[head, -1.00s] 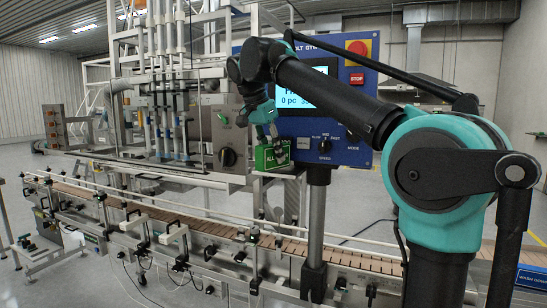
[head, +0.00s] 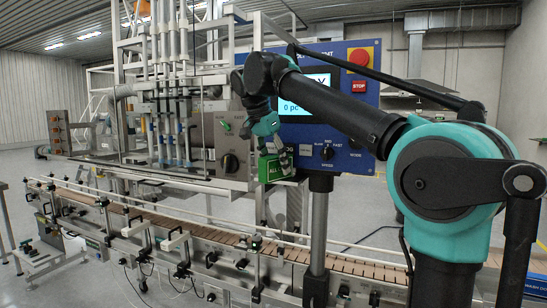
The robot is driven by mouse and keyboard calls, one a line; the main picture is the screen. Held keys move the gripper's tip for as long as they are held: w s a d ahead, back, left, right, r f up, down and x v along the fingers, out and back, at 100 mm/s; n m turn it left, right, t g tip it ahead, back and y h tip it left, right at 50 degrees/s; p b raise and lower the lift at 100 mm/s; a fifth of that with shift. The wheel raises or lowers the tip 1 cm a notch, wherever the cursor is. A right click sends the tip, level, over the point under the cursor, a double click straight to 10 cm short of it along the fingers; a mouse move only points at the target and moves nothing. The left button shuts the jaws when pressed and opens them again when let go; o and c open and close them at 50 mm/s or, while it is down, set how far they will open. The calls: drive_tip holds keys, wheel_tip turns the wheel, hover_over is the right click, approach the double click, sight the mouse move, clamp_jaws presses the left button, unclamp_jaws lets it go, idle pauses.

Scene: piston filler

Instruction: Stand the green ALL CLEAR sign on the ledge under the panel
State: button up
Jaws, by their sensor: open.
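The green ALL CLEAR sign (head: 268,169) is in the head view, just left of the lower left corner of the blue panel (head: 352,158). It looks slightly tilted, and part of its face is covered by a finger. My gripper (head: 279,157) points down at the sign's upper part and is open, with its fingers close around or against the sign. The ledge (head: 291,181) shows as a narrow strip below the sign and under the panel. I cannot tell whether the sign's bottom edge rests on it.
A grey control box with a black knob (head: 230,162) is just left of the sign. A post (head: 319,228) carries the panel. The conveyor (head: 200,229) runs below. A red stop button (head: 360,56) is at the panel's top right.

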drive_tip(key=v, duration=1.2)
drive_tip(key=shift+s, duration=0.1)
